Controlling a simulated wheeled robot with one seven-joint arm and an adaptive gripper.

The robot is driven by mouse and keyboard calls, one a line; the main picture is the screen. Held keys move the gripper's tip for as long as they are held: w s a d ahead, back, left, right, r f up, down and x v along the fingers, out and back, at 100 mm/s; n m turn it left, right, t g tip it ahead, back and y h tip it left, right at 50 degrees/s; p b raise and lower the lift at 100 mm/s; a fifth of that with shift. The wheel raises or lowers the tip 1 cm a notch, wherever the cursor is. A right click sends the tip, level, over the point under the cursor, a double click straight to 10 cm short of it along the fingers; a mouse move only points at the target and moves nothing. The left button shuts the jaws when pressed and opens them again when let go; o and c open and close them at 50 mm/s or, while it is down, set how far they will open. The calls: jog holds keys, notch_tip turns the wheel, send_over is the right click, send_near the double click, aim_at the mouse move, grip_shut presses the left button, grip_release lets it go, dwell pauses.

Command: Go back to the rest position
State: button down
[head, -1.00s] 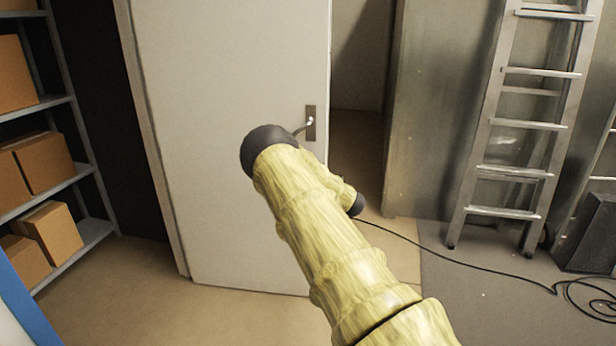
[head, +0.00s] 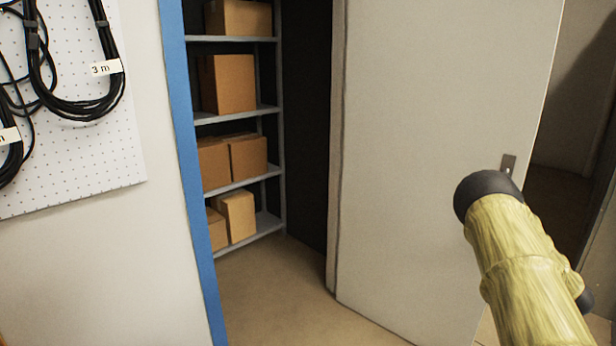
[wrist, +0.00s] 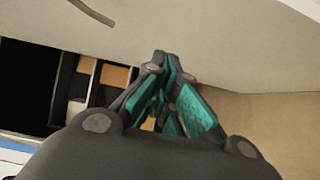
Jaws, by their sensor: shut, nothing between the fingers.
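My gripper (wrist: 168,75) shows in the wrist view, its dark and teal fingers drawn together at the tips with nothing between them. In the head view my arm reaches up from the lower right toward the white door, and its dark rounded end covers part of the door; the gripper's fingers are hidden there. The white door (head: 430,150) stands open, with a handle plate (head: 508,164) near its right edge, just above my arm's end. In the wrist view the pale door surface (wrist: 225,40) lies beyond the fingertips; I cannot tell whether they touch it.
A blue door frame (head: 190,150) borders the opening at left. Inside, grey shelves (head: 235,118) hold several cardboard boxes (head: 228,83). A white pegboard (head: 75,150) with coiled black cables (head: 85,105) hangs on the left wall. The floor (head: 280,290) in the doorway is clear.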

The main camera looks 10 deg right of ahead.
jog(key=s+a+f+m+g+h+p, duration=0.1)
jog(key=s+a+f+m+g+p, duration=0.15)
jog(key=s+a+f+m, duration=0.45)
jog(key=s+a+f+m+g+h+p, duration=0.1)
jog(key=s+a+f+m+g+h, duration=0.2)
jog(key=a+f, duration=0.7)
jog(key=s+a+f+m+g+p, duration=0.1)
jog(key=s+a+f+m+g, duration=0.25)
jog(key=s+a+f, duration=0.45)
jog(key=s+a+f+m+g+y+p, duration=0.1)
jog(key=s+a+g, duration=0.8)
jog(key=s+a, duration=1.9)
jog(key=s+m+y+p, duration=0.1)
jog(key=m+y+p, duration=0.1)
jog(key=m, duration=0.2)
jog(key=shift+f, duration=0.25)
